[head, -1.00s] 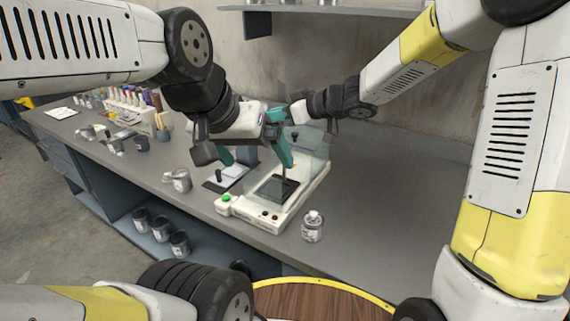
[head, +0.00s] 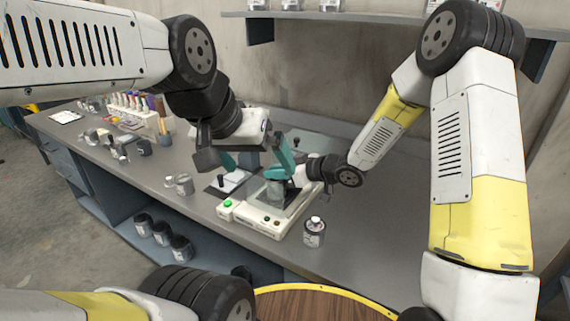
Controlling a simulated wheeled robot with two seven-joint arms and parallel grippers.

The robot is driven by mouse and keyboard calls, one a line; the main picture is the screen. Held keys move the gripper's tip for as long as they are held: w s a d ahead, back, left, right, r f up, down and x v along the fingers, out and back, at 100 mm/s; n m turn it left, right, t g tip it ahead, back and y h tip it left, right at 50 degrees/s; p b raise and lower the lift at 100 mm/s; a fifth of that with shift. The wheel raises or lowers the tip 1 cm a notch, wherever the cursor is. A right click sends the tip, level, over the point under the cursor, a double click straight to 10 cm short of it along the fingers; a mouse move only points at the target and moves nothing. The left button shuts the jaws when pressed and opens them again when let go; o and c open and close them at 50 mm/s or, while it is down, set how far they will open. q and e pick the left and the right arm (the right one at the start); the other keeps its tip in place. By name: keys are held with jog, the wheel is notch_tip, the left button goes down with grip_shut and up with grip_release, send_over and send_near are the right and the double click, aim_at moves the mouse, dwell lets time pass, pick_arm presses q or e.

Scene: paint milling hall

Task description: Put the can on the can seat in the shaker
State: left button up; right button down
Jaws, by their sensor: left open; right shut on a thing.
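The shaker (head: 262,219) is a cream machine with a green button and a clear hood, standing on the grey bench. Its dark can seat (head: 298,200) is partly covered by my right gripper (head: 275,175). That gripper is shut on a grey thing that looks like a can (head: 273,191), low over the seat. I cannot tell whether its bottom touches the seat. My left gripper (head: 256,160) is open above the shaker's left side, teal fingers apart. Its near finger overlaps the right gripper's area in the picture.
Another can (head: 313,233) with a pale lid stands close to the shaker's front right corner. A small can (head: 184,184) stands to the left. Paint tubes in a rack (head: 130,106) are farther back. Dark cans (head: 160,233) sit on the lower shelf. The bench at right is clear.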

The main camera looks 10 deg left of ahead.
jog(key=shift+f, duration=0.1)
jog(key=c, duration=1.3)
grip_release()
